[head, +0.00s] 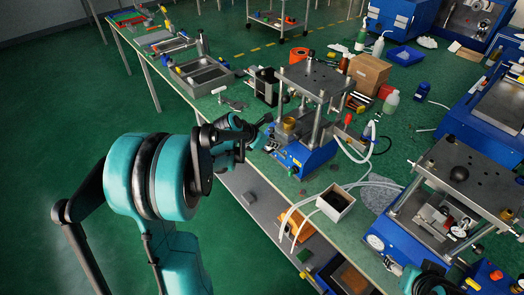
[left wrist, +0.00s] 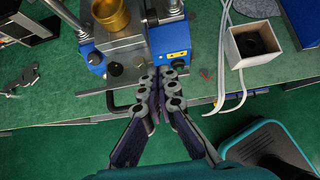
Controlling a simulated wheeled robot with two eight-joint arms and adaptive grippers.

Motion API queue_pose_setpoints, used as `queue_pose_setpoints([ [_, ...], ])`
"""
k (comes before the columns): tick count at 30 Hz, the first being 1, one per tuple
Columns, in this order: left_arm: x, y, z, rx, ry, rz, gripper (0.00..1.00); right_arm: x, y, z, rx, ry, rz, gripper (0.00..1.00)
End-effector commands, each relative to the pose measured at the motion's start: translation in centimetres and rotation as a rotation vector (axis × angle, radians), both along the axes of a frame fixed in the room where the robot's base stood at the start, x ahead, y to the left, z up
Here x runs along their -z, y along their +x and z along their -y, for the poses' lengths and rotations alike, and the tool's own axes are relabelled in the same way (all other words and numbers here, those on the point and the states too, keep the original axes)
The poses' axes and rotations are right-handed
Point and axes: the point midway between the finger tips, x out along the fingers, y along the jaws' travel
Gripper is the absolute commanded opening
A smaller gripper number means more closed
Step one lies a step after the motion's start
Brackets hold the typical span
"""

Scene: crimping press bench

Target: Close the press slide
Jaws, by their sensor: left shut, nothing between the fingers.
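The press (head: 303,158) stands near the front edge of the bench, with a blue base, grey posts and a flat top plate. A brass cup (head: 288,124) sits on its grey slide block; the cup (left wrist: 111,14) and block (left wrist: 126,68) also show in the left wrist view. A dark bar handle (left wrist: 120,106) projects at the front of the block. My left gripper (head: 264,125) is at the press front; in the wrist view its shut, empty fingertips (left wrist: 160,74) are close beside the block. Contact cannot be told. Part of my right arm shows at the head view's bottom right.
A white open box (head: 336,203) and white hoses lie right of the press. A second blue press (head: 440,205) stands farther right. A black bracket (head: 262,86) and a metal tray (head: 206,78) are to the left. Green floor is open in front.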

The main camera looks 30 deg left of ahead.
Motion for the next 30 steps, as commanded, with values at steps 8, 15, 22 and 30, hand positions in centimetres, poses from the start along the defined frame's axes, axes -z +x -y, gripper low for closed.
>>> queue_pose_setpoints([
  [8, 0.0, 6.1, 2.6, 0.004, -0.001, 0.001, 0.0, 0.2, 0.0, 0.0, 0.0, 0.0, 0.0, 0.64],
  [15, 0.0, 9.5, 4.0, 0.002, -0.001, 0.0, 0.0, 0.2, 0.0, 0.0, 0.0, 0.0, 0.0, 0.64],
  [22, 0.0, 10.4, 4.3, -0.001, -0.001, 0.001, 0.0, 0.2, 0.0, 0.0, 0.0, 0.0, 0.0, 0.64],
  [30, 0.0, 9.9, 3.8, 0.001, -0.001, 0.0, 0.0, 0.2, 0.0, 0.0, 0.0, 0.0, 0.0, 0.64],
])
